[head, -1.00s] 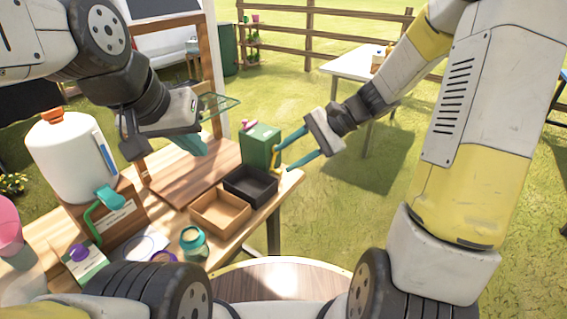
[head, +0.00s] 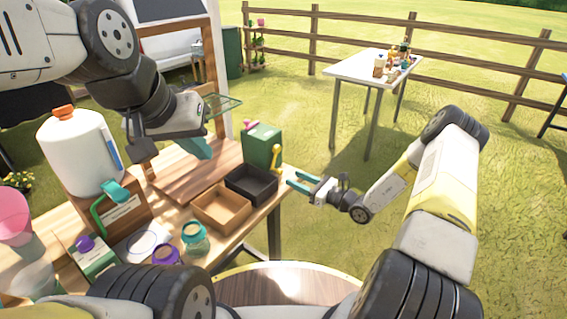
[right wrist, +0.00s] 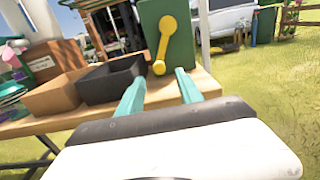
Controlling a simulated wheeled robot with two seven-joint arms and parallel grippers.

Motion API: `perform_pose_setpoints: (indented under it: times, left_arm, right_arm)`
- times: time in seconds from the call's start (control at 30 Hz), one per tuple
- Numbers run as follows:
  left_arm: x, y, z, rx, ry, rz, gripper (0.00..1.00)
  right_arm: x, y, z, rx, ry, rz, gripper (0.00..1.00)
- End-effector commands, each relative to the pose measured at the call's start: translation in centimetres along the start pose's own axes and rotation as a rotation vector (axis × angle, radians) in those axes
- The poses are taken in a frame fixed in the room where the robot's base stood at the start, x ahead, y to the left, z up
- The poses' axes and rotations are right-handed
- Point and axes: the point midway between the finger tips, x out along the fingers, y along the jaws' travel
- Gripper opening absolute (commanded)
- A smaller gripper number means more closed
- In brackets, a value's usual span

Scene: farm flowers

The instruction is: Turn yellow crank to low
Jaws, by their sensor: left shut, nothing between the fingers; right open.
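The yellow crank (head: 277,157) is on the side of a green box (head: 261,144) at the far right end of the wooden table. In the right wrist view the yellow crank (right wrist: 162,46) hangs roughly downward on the green box (right wrist: 184,30), its knob at the lower end. My right gripper (head: 291,181) is open and empty, with teal fingers pointing toward the box from just off the table's edge. In the right wrist view its fingertips (right wrist: 160,76) are below and short of the crank, not touching it. My left gripper (head: 197,148) is shut and empty above the wooden board.
A black tray (head: 250,185) and a brown tray (head: 221,208) stand beside the green box. A white jug (head: 80,155), jars and a carton (head: 91,254) are at the left. A white table (head: 372,68) stands behind. The grass right of my right gripper is clear.

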Motion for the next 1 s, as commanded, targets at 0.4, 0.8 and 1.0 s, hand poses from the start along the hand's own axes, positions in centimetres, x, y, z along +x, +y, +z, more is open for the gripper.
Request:
perform_pose_setpoints:
  times: [0.4, 0.8, 1.0]
  left_arm:
    - [0.0, 0.0, 0.0, 0.000, 0.000, 0.000, 0.00]
    - [0.0, 0.0, 0.0, 0.000, 0.000, 0.000, 0.00]
    - [0.0, 0.0, 0.0, 0.000, 0.000, 0.000, 0.00]
  right_arm:
    - [5.7, 0.1, 0.0, -0.002, 0.001, 0.004, 0.43]
    - [6.0, 0.1, 0.0, -0.001, 0.002, 0.003, 0.27]
    - [6.0, 0.1, 0.0, -0.001, 0.001, 0.003, 0.00]
